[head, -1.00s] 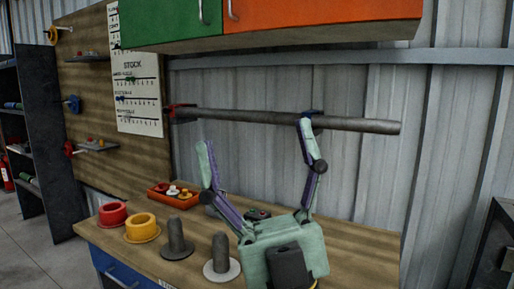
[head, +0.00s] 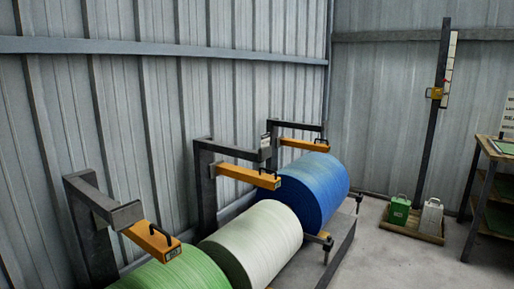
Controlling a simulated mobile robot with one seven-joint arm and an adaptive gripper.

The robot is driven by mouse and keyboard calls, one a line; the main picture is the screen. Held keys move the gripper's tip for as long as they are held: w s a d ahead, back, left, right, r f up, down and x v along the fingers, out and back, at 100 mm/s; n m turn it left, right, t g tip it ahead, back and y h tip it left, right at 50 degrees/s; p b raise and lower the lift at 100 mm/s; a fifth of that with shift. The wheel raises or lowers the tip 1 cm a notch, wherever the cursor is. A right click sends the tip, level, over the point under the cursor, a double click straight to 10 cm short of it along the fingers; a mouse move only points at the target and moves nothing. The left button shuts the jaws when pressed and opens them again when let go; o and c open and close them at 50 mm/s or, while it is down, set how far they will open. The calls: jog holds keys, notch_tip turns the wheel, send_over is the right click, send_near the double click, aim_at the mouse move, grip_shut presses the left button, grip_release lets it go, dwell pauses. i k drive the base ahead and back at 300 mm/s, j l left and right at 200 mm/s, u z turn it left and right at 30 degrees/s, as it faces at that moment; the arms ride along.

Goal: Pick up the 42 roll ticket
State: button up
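I cannot make out a ticket reading 42 in the head view. Small dark labels sit on the ends of the orange arms, also unreadable. A green roll (head: 168,274), a white roll (head: 252,243) and a blue roll (head: 312,190) lie in a row along the wall. My gripper is not in view.
Orange arms (head: 248,177) on dark posts reach over the rolls. A green weight (head: 398,210) and a grey weight (head: 431,215) stand on a low wooden base near a tall dark post (head: 434,120). A table (head: 492,150) stands at the right edge. Grey floor is open between.

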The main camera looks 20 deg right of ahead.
aim_at(264, 138)
jog(key=i+l+z, duration=0.35)
jog(key=i+l, duration=0.25)
jog(key=l, duration=0.25)
jog(key=i+l+z, duration=0.3)
jog(key=i+l, duration=0.35)
jog(key=i, duration=0.05)
